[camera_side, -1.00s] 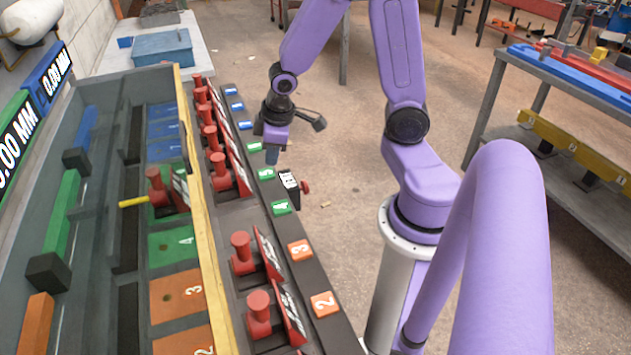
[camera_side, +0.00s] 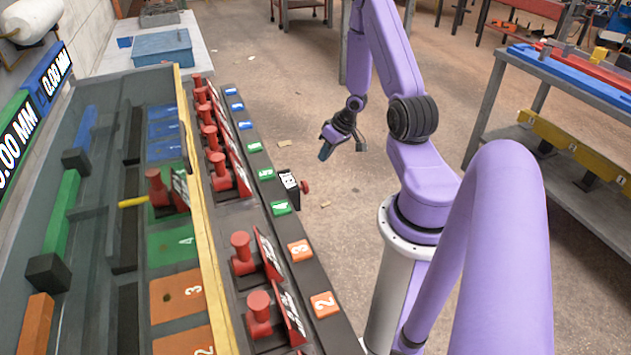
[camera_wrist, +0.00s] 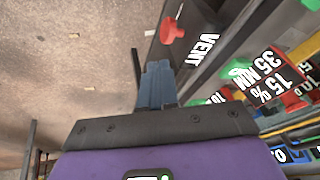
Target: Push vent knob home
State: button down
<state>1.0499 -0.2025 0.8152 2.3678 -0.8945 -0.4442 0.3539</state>
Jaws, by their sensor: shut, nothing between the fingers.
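The vent knob is a small red knob (camera_side: 305,187) on the right side of a small black-and-white block (camera_side: 289,183) at the bench's outer edge. In the wrist view the red knob (camera_wrist: 171,30) stands out from a dark face lettered VENT. My gripper (camera_side: 325,152) is shut and empty. It hangs over the floor side of the bench, beyond the knob and a little to its right in the side view. In the wrist view the blue-grey fingertips (camera_wrist: 157,70) are together, below and left of the knob and apart from it.
A row of red clamps (camera_side: 241,252) and numbered coloured tags (camera_side: 300,250) runs along the bench beside the knob. A yellow rail (camera_side: 192,160) edges the frame. A grey side table (camera_side: 560,80) stands at right. The floor between is open.

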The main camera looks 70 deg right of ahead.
jog(key=s+d+f+m+t, duration=0.2)
jog(key=s+f+m, duration=0.1)
jog(key=s+m, duration=0.1)
jog(key=shift+s+d+f+t, duration=0.15)
jog(key=shift+s+d+t, duration=0.2)
jog(key=shift+s, duration=0.5)
jog(key=w+a+f, duration=0.3)
jog(key=w+f, duration=0.5)
jog(key=shift+w+a, duration=0.25)
jog(key=shift+w, duration=0.15)
jog(key=shift+f, duration=0.1)
